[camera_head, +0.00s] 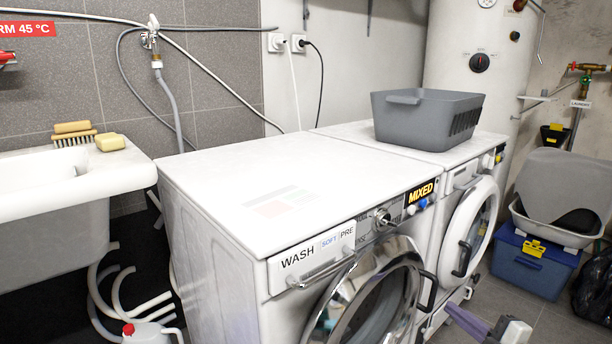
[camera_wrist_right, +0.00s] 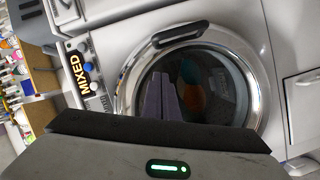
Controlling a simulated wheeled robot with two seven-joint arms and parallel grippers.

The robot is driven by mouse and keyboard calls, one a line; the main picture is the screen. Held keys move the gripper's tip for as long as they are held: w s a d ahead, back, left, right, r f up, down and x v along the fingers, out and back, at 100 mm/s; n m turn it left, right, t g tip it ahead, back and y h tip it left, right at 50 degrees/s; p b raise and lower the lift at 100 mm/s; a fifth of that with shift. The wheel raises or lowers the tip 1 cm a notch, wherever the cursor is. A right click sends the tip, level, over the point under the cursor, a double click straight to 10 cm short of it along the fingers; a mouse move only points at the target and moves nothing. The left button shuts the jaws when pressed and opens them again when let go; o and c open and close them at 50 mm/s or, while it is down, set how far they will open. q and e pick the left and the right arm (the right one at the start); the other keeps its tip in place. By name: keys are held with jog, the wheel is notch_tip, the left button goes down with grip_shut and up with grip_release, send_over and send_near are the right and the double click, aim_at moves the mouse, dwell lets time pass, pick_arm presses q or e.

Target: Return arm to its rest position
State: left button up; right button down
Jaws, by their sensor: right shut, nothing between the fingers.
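My right gripper (camera_head: 462,316) shows at the bottom right of the head view, low in front of the washing machines. Its two purple fingers also show in the right wrist view (camera_wrist_right: 168,92), close together with nothing between them. Behind them in that view is the chrome-ringed round door (camera_wrist_right: 262,75) of the machine marked MIXED, with orange and teal shapes behind the glass. The fingers overlap the door in the picture; I cannot tell how far off they are. My left gripper is in neither view.
The front washer (camera_head: 270,190) and a second machine (camera_head: 470,155) stand side by side. A grey basket (camera_head: 425,120) sits on the second. A sink (camera_head: 60,185) is at left, with a white jug (camera_head: 150,333) below. A blue box (camera_head: 535,268) stands at right.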

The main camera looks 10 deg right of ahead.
jog(key=s+a+f+m+g+h, duration=0.45)
jog(key=s+a+f+m, duration=0.4)
jog(key=s+a, duration=0.3)
jog(key=s+a+r+m+g+y, duration=0.1)
jog(key=s+a+m+g, duration=0.3)
jog(key=s, duration=0.8)
jog(key=s+a+m+g+y, duration=0.1)
jog(key=s+a+g, duration=0.5)
jog(key=s, duration=0.6)
jog(key=w+a+t+y+b, duration=0.35)
jog(key=a+b, duration=0.25)
jog(key=a, duration=0.2)
jog(key=w+a+t+y+b, duration=0.3)
jog(key=w+a+t+b, duration=0.15)
jog(key=a, duration=0.35)
pick_arm(q)
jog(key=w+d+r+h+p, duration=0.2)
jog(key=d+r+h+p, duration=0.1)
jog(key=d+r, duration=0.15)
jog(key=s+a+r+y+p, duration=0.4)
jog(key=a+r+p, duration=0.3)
jog(key=p, duration=2)
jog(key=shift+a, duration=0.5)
pick_arm(e)
jog(key=s+d+r+g+h, duration=0.1)
jog(key=d+r+h, duration=0.3)
jog(key=d+r, duration=0.5)
jog(key=shift+s+d+r+h, duration=0.2)
jog(key=shift+s+h, duration=0.2)
jog(key=shift+s, duration=0.4)
